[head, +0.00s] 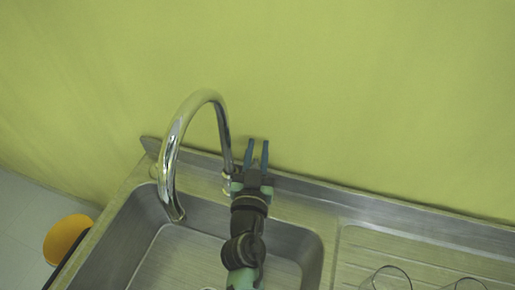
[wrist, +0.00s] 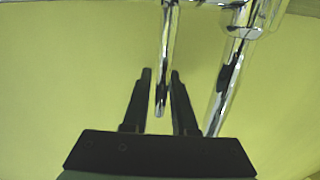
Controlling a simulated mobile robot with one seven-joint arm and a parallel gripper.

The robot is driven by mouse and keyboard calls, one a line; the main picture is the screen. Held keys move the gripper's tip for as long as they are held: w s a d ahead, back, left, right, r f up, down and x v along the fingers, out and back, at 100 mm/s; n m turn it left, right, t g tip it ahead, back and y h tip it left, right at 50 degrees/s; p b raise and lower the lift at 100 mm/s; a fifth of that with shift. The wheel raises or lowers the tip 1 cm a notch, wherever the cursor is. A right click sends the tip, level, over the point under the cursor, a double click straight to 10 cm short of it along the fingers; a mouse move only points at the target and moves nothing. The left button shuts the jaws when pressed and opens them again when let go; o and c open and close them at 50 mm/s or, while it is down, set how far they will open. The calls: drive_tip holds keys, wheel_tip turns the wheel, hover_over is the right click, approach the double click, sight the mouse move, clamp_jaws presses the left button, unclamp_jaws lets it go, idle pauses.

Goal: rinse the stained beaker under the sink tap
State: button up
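The chrome tap (head: 167,160) arches over the steel sink (head: 120,235), its spout end above the basin's left part. No water stream shows. My gripper (head: 257,142) is at the back of the sink, right of the tap's upright, fingers apart. In the wrist view, a thin chrome rod of the tap (wrist: 165,60) appears between the open fingers (wrist: 161,73); whether they touch it I cannot tell. At the bottom right of the head view, two clear glass rims show, one glass vessel (head: 388,270) and another (head: 466,283), mostly cut off. No stain can be made out.
A ridged drainboard (head: 365,242) lies right of the basin. A raised steel edge and a green-yellow wall (head: 370,90) stand close behind my gripper. A round orange object (head: 66,236) is at the left, beyond the sink's edge. The visible basin floor looks clear.

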clamp_jaws()
idle(1.1)
